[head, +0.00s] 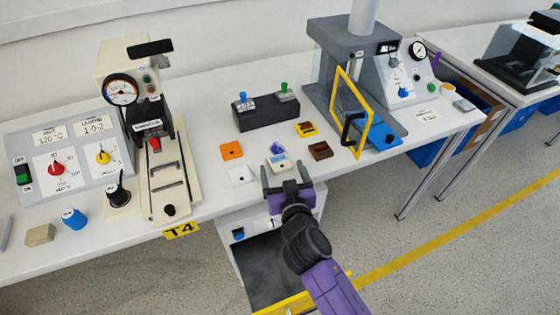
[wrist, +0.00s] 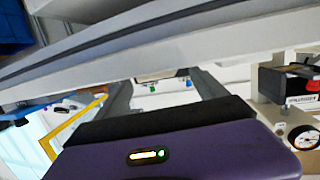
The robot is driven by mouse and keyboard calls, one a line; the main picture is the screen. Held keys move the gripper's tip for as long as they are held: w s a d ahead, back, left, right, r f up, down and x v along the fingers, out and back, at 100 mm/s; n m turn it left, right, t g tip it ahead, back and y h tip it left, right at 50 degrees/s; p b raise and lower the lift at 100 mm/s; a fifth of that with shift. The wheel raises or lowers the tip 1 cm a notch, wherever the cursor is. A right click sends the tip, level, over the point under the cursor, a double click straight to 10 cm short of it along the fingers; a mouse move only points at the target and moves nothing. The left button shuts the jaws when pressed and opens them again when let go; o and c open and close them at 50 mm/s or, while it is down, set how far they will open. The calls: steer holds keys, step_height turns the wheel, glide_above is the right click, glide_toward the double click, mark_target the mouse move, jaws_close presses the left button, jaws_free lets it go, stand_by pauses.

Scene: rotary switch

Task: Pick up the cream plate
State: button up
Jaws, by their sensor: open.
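The cream plate (head: 283,167) is a small pale block with a dark mark on its front, near the front edge of the workbench in the head view. A blue-purple piece (head: 277,149) lies right behind it. My gripper (head: 285,178) is open and empty at the bench's front edge. Its two fingers point toward the bench, one to each side of the cream plate in the picture. I cannot tell whether they touch it. In the wrist view the gripper (wrist: 162,90) shows its fingers apart, and I cannot clearly make out the plate there.
A white plate (head: 240,175) and orange plate (head: 231,150) lie left. A brown plate (head: 320,151) and yellow one (head: 306,129) lie right. A dark switch box (head: 265,112) stands behind. A yellow-framed door (head: 347,110) stands right, a press (head: 150,130) left. An open drawer (head: 275,270) is below.

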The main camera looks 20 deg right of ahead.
steer(key=shift+x, duration=0.85)
steer(key=shift+f, duration=0.1)
steer(key=shift+c, duration=0.2)
steer(key=c, duration=1.5)
